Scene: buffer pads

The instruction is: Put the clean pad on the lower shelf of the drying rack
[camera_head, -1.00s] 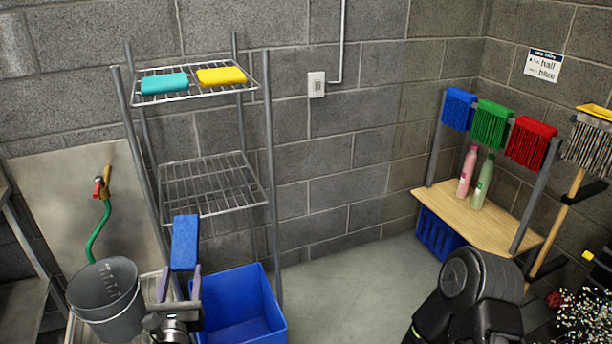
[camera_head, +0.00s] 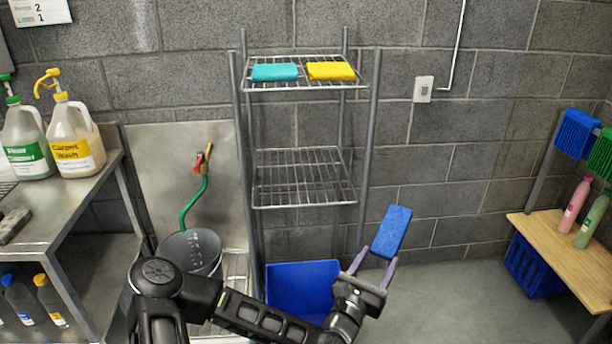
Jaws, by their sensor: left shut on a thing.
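A blue pad (camera_head: 391,231) is held up, tilted, in my left gripper (camera_head: 377,262), which is shut on its lower end. The drying rack (camera_head: 374,150) stands against the wall with two wire shelves. Its lower shelf (camera_head: 304,178) is empty. Its upper shelf (camera_head: 303,87) holds a teal pad (camera_head: 275,72) and a yellow pad (camera_head: 331,70). The blue pad is in front of the rack, to the right of its right post and lower in the picture than the lower shelf. My right gripper is not in view.
A blue bin (camera_head: 300,285) stands below the rack, partly behind my left arm. A grey bucket (camera_head: 188,252) with a green hose (camera_head: 193,200) is at its left. A steel shelf with jugs (camera_head: 75,140) stands far left. A wooden bench (camera_head: 565,245) is at right.

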